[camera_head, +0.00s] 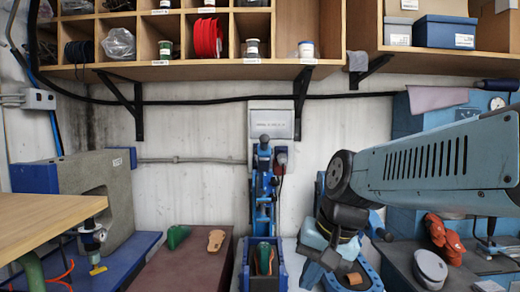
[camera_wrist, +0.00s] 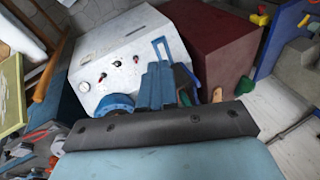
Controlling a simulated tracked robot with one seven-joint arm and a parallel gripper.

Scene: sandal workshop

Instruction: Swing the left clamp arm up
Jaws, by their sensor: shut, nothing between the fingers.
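The left clamp (camera_head: 264,190) is a blue upright frame with a dark round knob at its top, behind a blue cradle (camera_head: 247,270). The cradle holds a dark green and tan sandal piece. I cannot tell the clamp arm's angle from its frame. Stepped blue clamp parts (camera_wrist: 160,82) also show in the wrist view. My gripper (camera_head: 313,266) is shut and empty, low and to the right of the left clamp, apart from it. Its fingers are hard to make out; the wrist view shows mainly its dark bar. My arm hides much of the right clamp's blue base (camera_head: 372,272).
A dark red block (camera_head: 187,262) left of the clamp carries a green last (camera_head: 178,236) and a tan sole (camera_head: 216,240). The white machine (camera_wrist: 128,55) has gauges. Wooden shelves (camera_head: 190,72) hang above. Grey and orange items lie right.

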